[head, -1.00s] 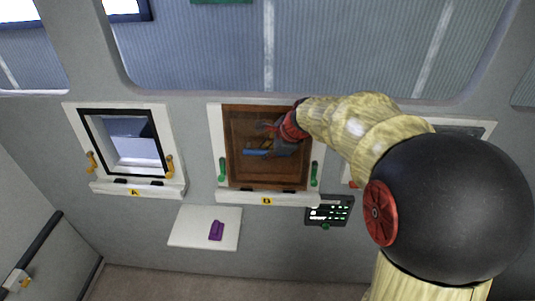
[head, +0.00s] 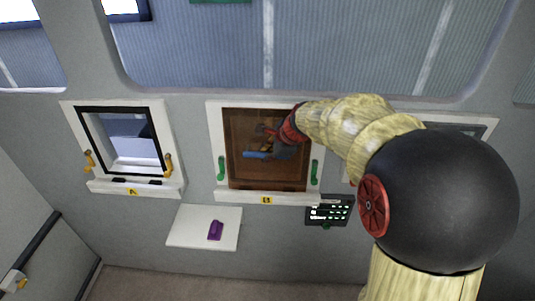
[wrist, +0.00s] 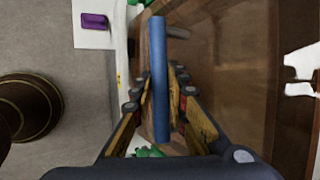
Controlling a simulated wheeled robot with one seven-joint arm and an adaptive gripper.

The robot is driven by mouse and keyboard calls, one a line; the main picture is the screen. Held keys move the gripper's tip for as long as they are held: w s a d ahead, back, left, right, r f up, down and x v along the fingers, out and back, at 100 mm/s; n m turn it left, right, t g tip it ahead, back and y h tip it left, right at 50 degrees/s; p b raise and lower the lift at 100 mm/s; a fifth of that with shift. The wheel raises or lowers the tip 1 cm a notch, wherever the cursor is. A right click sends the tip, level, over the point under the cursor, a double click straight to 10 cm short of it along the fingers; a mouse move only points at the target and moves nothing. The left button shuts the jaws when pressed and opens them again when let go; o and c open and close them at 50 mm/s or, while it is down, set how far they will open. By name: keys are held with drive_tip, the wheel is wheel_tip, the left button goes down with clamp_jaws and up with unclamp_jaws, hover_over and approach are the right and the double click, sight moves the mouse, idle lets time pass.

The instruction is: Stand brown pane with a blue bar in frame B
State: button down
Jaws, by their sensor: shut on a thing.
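The brown pane (head: 240,175) stands upright in the opening of frame B (head: 214,130), a white surround with a yellow label on its sill. Its blue bar (head: 256,155) sticks out from its face. My gripper (head: 272,148) is shut on the blue bar. In the wrist view the bar (wrist: 159,45) runs between the fingers (wrist: 160,88), with the brown face (wrist: 235,90) behind it. Green latches stand at frame B's left (head: 221,168) and right (head: 315,173). My arm hides part of the upper right of the frame. I cannot tell whether the pane is fully seated.
Frame A (head: 70,125), with a dark-edged pane and orange latches, is at the left. A white panel with a purple bar (head: 215,230) is below, between the frames. A dark control box (head: 329,211) with lit buttons is at frame B's lower right.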

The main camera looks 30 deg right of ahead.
drive_tip(key=shift+r, duration=0.15)
drive_tip(key=c, duration=1.7)
unclamp_jaws()
drive_tip(key=shift+o, duration=0.2)
drive_tip(key=shift+o, duration=0.2)
drive_tip(key=shift+s+f, duration=0.1)
drive_tip(key=shift+f, duration=0.2)
drive_tip(key=o, duration=1.6)
drive_tip(key=shift+r, duration=0.2)
drive_tip(key=shift+p+v, duration=2.35)
drive_tip(key=shift+v, duration=2.1)
